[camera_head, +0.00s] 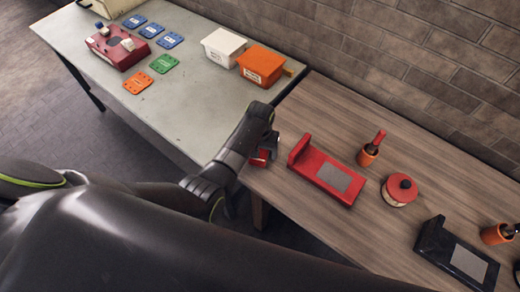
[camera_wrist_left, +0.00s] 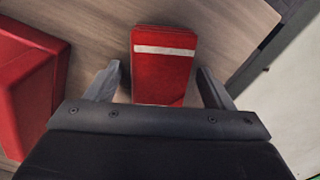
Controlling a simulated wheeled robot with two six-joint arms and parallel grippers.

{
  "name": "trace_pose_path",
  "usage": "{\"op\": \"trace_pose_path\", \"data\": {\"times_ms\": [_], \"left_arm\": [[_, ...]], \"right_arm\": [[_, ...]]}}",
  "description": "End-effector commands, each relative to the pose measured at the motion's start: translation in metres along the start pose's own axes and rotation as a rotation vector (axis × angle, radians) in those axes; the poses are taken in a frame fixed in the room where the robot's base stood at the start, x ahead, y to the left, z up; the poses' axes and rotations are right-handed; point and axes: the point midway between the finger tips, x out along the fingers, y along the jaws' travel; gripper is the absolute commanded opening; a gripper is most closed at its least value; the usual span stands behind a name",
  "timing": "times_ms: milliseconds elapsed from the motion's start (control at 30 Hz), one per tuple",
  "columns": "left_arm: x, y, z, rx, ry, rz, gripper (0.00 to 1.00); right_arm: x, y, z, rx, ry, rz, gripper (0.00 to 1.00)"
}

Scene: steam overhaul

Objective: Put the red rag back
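The red rag (camera_wrist_left: 163,70) looks like a folded red block with a white stripe. It lies on the wooden table near its left edge, and a small part of it shows beside my gripper in the head view (camera_head: 260,158). My left gripper (camera_wrist_left: 158,86) is open above the rag, with one finger on each side and the rag not clamped. In the head view my left gripper (camera_head: 266,148) reaches down at the left end of the wooden table. My right gripper is not in view.
Right of the rag stands a red stand (camera_head: 325,172) with a grey plate. Beyond are an orange cup (camera_head: 367,156) with a brush, a red-lidded tin (camera_head: 398,191) and a black stand (camera_head: 455,255). The grey table (camera_head: 190,105) holds white and orange bins (camera_head: 262,66).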

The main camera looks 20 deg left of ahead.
Motion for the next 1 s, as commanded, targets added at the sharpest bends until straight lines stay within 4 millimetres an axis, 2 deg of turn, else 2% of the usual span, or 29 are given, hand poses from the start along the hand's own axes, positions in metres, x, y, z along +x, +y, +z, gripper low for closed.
{"op": "trace_pose_path", "data": {"times_ms": [267,433,1000], "left_arm": [[-0.001,0.000,0.000,0.000,0.000,0.000,0.76],[-0.012,0.000,-0.001,0.000,0.002,0.000,0.76],[-0.108,0.001,-0.001,0.000,0.003,0.001,0.76]], "right_arm": [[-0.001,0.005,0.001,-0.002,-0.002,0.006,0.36],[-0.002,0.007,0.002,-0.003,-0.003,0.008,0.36],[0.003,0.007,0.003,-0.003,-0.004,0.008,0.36]]}}
